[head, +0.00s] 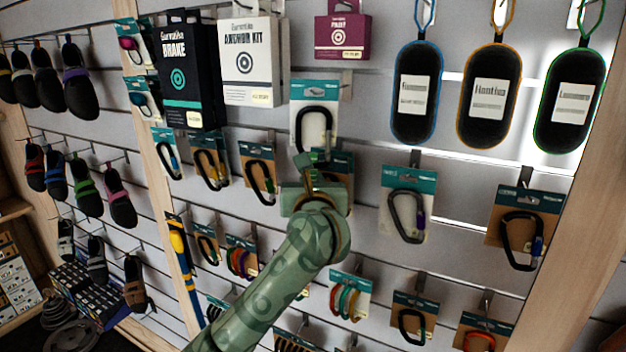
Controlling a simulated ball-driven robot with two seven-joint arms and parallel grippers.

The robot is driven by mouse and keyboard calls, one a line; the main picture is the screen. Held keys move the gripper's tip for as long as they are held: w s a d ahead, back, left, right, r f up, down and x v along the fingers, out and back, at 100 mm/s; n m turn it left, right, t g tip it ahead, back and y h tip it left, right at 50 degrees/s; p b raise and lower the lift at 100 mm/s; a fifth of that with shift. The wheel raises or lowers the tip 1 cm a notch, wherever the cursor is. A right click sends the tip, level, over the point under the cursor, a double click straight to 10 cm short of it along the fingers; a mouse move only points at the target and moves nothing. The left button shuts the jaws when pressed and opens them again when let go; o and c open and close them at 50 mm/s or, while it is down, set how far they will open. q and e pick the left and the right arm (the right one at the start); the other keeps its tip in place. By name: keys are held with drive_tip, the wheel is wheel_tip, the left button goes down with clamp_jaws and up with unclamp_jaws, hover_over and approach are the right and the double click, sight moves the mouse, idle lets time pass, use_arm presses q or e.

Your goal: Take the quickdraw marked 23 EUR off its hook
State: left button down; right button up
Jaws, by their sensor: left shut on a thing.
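My left gripper (306,162) is in the middle of the head view, in front of the slatted wall. It is shut at the lower end of a white card with a teal header and a black carabiner (315,117), the carded quickdraw. The card stands upright just above the gripper and looks larger than the cards around it. Its lower part is hidden by the gripper. Another teal-headed card (340,160) is partly hidden behind the gripper. I cannot read a 23 EUR mark on any card. My right gripper is not in view.
Carded carabiners hang close by, one to the left (257,172) and one to the right (408,205). A white Anchor Kit box (250,62) and a dark Brake box (187,75) hang at upper left. Chalk-bag-like pouches (416,95) hang at upper right.

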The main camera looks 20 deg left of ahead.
use_arm(q)
drive_tip(key=shift+s+r+p, duration=0.2)
drive_tip(key=shift+s+p, duration=0.3)
drive_tip(key=shift+s, duration=0.65)
drive_tip(key=s, duration=0.7)
drive_tip(key=shift+a+r, duration=0.15)
idle(0.7)
drive_tip(key=shift+w, duration=0.1)
